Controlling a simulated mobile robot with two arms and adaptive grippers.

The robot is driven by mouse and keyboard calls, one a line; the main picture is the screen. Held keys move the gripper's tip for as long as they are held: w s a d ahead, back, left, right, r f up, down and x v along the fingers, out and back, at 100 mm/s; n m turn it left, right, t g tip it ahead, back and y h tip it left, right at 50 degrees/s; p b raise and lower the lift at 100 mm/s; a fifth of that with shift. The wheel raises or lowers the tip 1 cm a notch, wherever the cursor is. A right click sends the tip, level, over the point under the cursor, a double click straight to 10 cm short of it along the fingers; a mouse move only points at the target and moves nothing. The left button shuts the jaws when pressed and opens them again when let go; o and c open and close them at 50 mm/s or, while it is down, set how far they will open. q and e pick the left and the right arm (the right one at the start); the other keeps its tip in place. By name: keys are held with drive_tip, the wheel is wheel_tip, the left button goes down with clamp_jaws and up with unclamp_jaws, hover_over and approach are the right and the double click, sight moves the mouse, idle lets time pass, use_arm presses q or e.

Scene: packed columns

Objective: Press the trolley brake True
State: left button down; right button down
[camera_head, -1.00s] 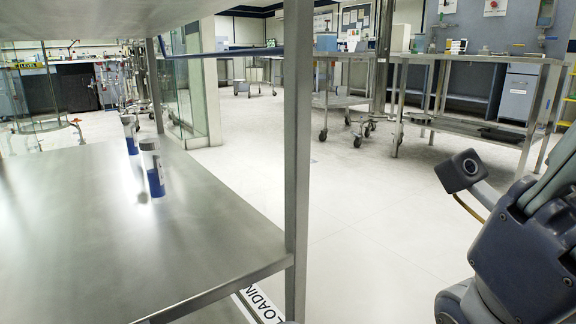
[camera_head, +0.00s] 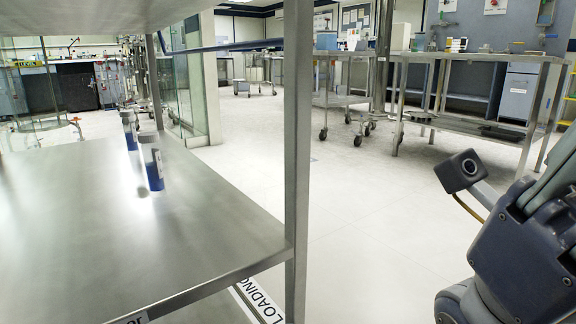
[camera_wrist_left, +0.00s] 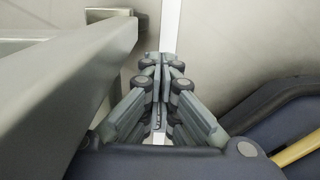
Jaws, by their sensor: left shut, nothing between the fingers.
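The steel trolley fills the left of the head view, with a lower shelf (camera_head: 190,235), an upright post (camera_head: 297,150) and an upper shelf (camera_head: 90,12). In the left wrist view a pale metal beam (camera_wrist_left: 60,80), apparently part of the trolley, runs along the left. A small metal tab (camera_wrist_left: 108,14) shows beyond its end; I cannot tell whether it is the brake. My left gripper (camera_wrist_left: 165,62) is shut and empty, pointing at the floor to the right of the beam, very near its end. It is not in the head view.
Two clear columns with blue lower parts, one (camera_head: 151,165) nearer and one (camera_head: 129,130) behind, stand on the lower shelf. A LOADING floor label (camera_head: 258,300) lies by the post. Open floor (camera_head: 370,230) extends right. Steel benches (camera_head: 470,125) stand farther back.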

use_arm(q)
drive_tip(key=shift+f, duration=0.2)
wheel_tip(320, 180, up, 8)
drive_tip(key=p, duration=0.6)
drive_tip(key=shift+p, duration=0.3)
